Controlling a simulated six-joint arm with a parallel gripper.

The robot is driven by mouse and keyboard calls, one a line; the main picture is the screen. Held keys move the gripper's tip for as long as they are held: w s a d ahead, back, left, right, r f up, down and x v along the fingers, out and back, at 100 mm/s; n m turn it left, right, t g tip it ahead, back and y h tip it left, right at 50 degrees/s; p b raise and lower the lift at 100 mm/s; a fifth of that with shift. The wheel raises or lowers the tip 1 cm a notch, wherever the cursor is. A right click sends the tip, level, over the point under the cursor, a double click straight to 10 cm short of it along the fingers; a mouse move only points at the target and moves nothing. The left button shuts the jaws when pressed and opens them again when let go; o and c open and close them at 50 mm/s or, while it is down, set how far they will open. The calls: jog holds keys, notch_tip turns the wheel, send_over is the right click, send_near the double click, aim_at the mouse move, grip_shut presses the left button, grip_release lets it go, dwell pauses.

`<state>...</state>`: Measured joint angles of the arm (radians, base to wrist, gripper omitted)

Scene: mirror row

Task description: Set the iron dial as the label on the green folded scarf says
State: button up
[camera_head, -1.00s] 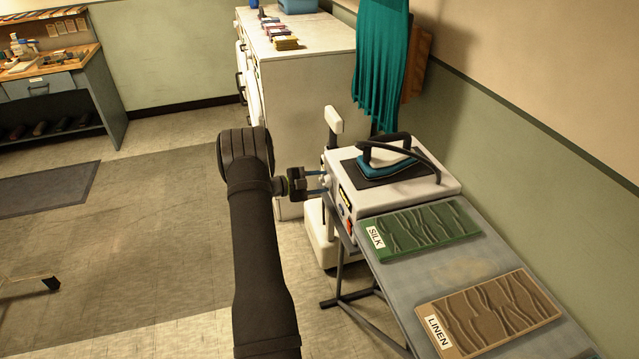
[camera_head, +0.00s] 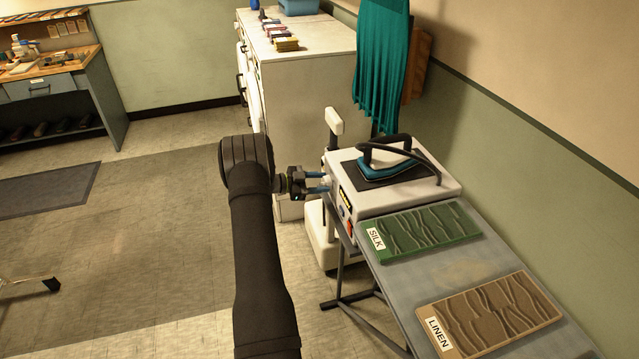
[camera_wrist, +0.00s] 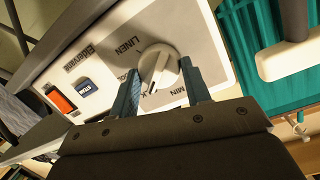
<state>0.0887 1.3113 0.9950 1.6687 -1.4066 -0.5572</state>
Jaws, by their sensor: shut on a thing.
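The green folded scarf (camera_head: 430,229) lies on the grey board with a white label (camera_head: 376,239) reading SILK. My gripper (camera_head: 326,182) is at the front of the white iron station (camera_head: 365,203). In the wrist view, my gripper (camera_wrist: 161,76) is shut on the round white dial (camera_wrist: 158,62), a blue finger on either side. The dial's dark mark points toward the bottom of the picture. LINEN shows at the dial's upper left and MIN at its lower right.
A brown folded cloth (camera_head: 490,310) labelled LINEN lies nearer on the board. The iron (camera_head: 390,163) rests on top of the station. A red switch (camera_wrist: 60,99) and a small blue display (camera_wrist: 83,87) sit left of the dial. A teal cloth (camera_head: 382,65) hangs behind.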

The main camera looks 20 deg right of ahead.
dwell(0.3)
jog(key=o, duration=1)
jog(key=a+r, duration=0.1)
jog(key=a, duration=0.4)
jog(key=a+r, duration=0.1)
jog(key=a, duration=0.5)
jog(key=a+r, duration=0.1)
jog(key=a, duration=0.5)
jog(key=shift+w+a, duration=0.1)
jog(key=shift+w, duration=0.15)
jog(key=d+f, duration=0.1)
jog(key=d, duration=0.4)
jog(key=d+f, duration=0.1)
jog(key=d, duration=0.5)
jog(key=d+f, duration=0.1)
jog(key=d, duration=0.5)
jog(key=shift+s+d, duration=0.15)
jog(key=shift+s, duration=0.1)
